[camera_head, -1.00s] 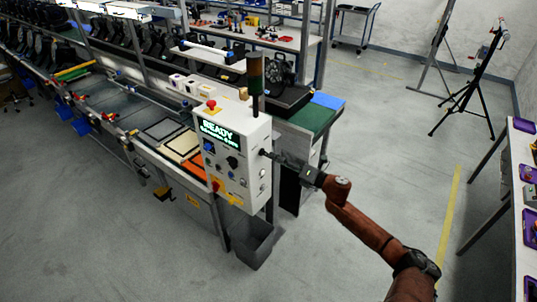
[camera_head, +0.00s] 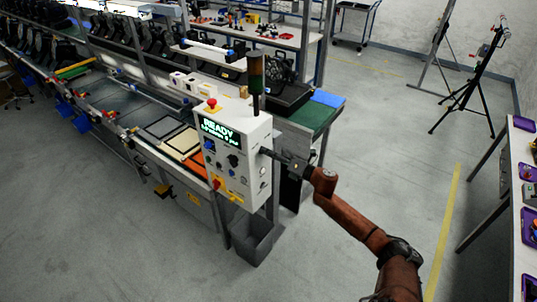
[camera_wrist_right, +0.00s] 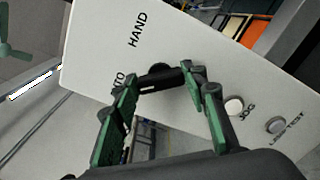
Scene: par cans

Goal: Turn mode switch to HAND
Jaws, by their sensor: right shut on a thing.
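The white control box (camera_head: 240,150) stands at the end of the conveyor line, with a lit READY display. My right gripper (camera_head: 268,153) reaches its panel from the right. In the right wrist view, its green fingers (camera_wrist_right: 160,80) are shut on the black mode switch (camera_wrist_right: 158,73), one on each side. The HAND label (camera_wrist_right: 138,30) is readable above the switch. The AUTO label (camera_wrist_right: 119,84) is partly covered by a finger. The switch's exact pointing direction is hard to tell. My left gripper is not in view.
JOG (camera_wrist_right: 234,106) and lamp test (camera_wrist_right: 276,125) buttons sit right of the switch in the wrist view. A red stop button (camera_head: 211,103) tops the box. A grey bin (camera_head: 252,241) stands below. The floor to the right is open up to a table (camera_head: 520,215).

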